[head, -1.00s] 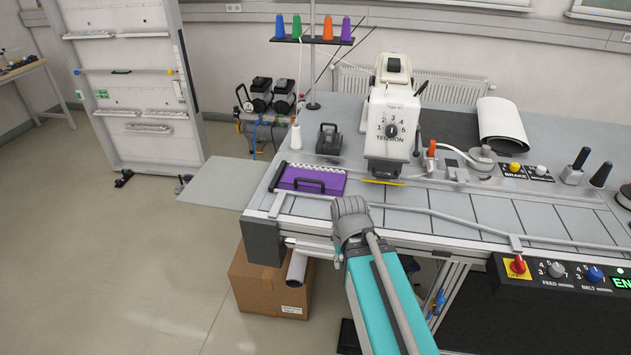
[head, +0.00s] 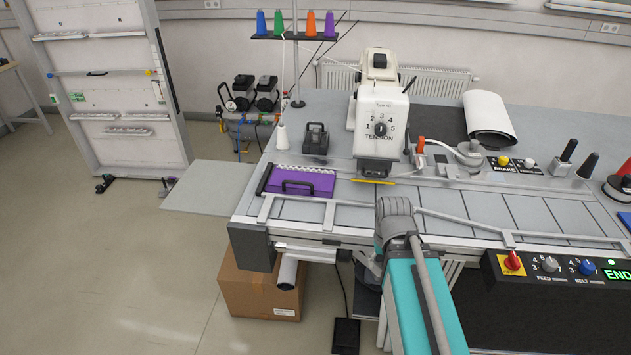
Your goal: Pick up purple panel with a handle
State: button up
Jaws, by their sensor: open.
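The purple panel (head: 318,182) lies flat on the left end of the grey machine table, with a dark handle (head: 297,187) near its front edge. A pale, notched strip runs along its back edge. My teal arm with its grey joint is at the front edge of the table, to the right of the panel and apart from it. A small dark part of my wrist shows beside the arm, below the table edge. My gripper's fingers cannot be made out. Nothing covers the panel.
The sewing machine head (head: 381,115) stands behind and right of the panel. A thread stand (head: 297,60) with several spools and a white cone (head: 282,137) are behind it. A pale rail (head: 350,203) runs along the table front. A cardboard box (head: 250,290) sits below.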

aim_at(301, 177)
jog(key=z, duration=0.3)
jog(key=k, duration=0.85)
jog(key=u, duration=0.7)
jog(key=i, duration=1)
jog(key=z, duration=0.05)
